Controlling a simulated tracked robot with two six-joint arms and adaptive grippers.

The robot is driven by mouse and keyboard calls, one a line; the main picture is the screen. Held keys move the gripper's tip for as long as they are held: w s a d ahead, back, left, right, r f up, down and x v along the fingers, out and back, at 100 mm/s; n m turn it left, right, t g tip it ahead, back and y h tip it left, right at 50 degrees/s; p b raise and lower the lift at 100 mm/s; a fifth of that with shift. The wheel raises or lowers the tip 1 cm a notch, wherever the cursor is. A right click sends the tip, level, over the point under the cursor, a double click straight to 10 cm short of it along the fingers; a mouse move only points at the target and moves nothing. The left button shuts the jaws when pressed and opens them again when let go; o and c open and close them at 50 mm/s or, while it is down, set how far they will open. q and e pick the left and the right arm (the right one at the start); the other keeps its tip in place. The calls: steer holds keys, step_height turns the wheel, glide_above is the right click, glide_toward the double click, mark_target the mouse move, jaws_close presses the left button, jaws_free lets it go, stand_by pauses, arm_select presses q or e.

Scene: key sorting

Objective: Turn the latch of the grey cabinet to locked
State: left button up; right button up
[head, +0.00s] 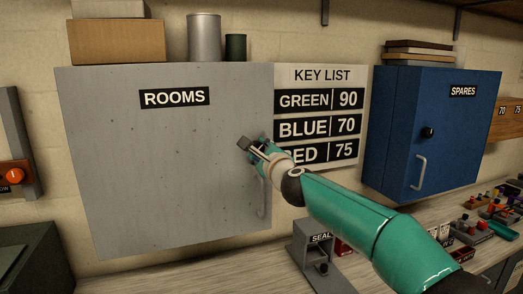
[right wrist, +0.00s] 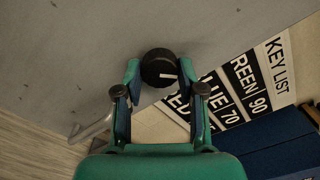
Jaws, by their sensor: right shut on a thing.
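The grey cabinet (head: 150,170) labelled ROOMS hangs on the wall at the left of the head view, its door shut. Its latch is a round black knob (right wrist: 158,68) with a white mark, seen in the right wrist view. My right gripper (right wrist: 160,74) is shut on the knob, a finger on each side of it. In the head view my right gripper (head: 257,148) is at the door's right edge, above the door's handle (head: 262,197), and hides most of the knob. The handle also shows in the right wrist view (right wrist: 92,128). My left gripper is not in view.
A key list board (head: 320,77) hangs just right of the grey cabinet. A blue SPARES cabinet (head: 440,125) is further right. Below, a small SEAL device (head: 313,250) and trays of coloured keys (head: 480,228) stand on the wooden counter (head: 180,275).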

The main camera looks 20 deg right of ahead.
steer(key=shift+a+f+n+p, duration=0.1)
steer(key=shift+n+p, duration=0.45)
steer(key=shift+n, duration=1.75)
steer(key=shift+a+f+n+p, duration=0.1)
steer(key=shift+n+p, duration=0.4)
steer(key=shift+n, duration=1.8)
steer(key=o, duration=0.9)
steer(key=shift+o, duration=1.2)
steer(key=shift+r, duration=0.1)
steer(key=shift+s+d+r, duration=0.1)
steer(key=shift+s, duration=0.1)
steer(key=s, duration=1.1)
steer(key=shift+s+d, duration=0.15)
steer(key=shift+s, duration=0.15)
